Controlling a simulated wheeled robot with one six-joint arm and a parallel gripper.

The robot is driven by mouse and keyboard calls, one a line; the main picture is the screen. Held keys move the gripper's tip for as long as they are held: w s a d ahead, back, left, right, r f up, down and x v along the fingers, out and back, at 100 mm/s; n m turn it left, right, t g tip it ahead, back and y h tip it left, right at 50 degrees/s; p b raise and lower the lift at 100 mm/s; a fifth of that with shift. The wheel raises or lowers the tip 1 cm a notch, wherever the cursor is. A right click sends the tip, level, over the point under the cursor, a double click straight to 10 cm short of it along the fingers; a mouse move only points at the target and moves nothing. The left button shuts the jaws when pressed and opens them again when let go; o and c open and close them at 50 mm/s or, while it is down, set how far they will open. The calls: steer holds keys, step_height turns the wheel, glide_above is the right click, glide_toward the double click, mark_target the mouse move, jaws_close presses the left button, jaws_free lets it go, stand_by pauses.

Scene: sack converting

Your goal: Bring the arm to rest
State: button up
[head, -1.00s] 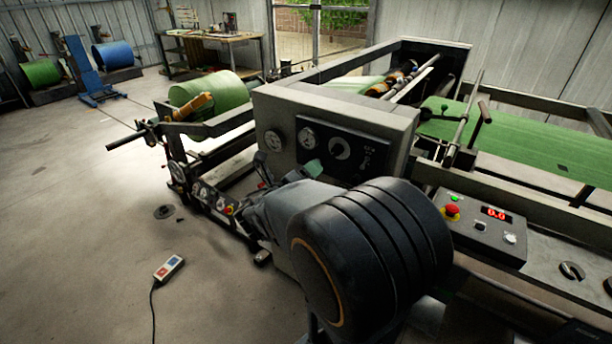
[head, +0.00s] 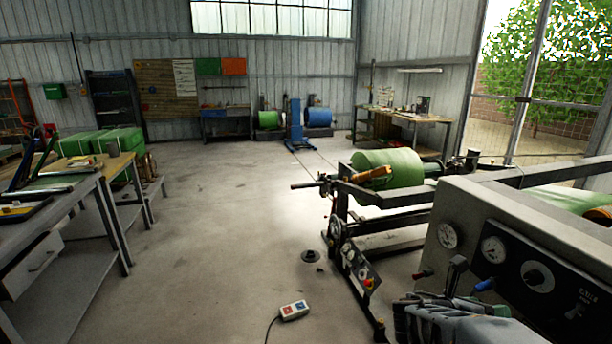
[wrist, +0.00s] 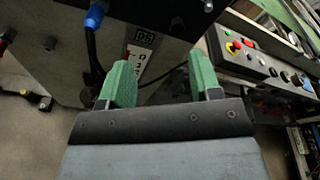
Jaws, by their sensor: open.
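My gripper (wrist: 161,76) is open in the wrist view, its two green fingers apart with nothing between them. In the head view, part of my arm shows at the lower right edge, in front of the machine's gauge housing (head: 462,207). I cannot tell from these views whether the arm touches the machine.
A control box (wrist: 262,66) with red and green buttons is right of the fingers. In the head view, a green roll (head: 388,168) sits on the unwind stand. A pendant (head: 294,310) lies on the floor.

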steer(key=s+a+f+m+g+y+p, duration=0.2)
steer(key=s+a+m+y, duration=0.15)
steer(key=m, duration=0.55)
steer(key=s+a+f+m+g+y+p, duration=0.1)
steer(key=s+a+f+m+y, duration=0.15)
steer(key=a+m+y, duration=0.45)
steer(key=a+r+m+t+y+p, duration=0.3)
steer(key=a+r+m+y+p, duration=0.2)
steer(key=a+r+m, duration=0.3)
steer(key=a+m+p, duration=0.1)
steer(key=a+m, duration=0.1)
steer(key=shift+w+a+r+m+t, duration=0.15)
steer(key=shift+a+r+m+t, duration=0.15)
steer(key=shift+r, duration=0.25)
steer(key=shift+c, duration=0.2)
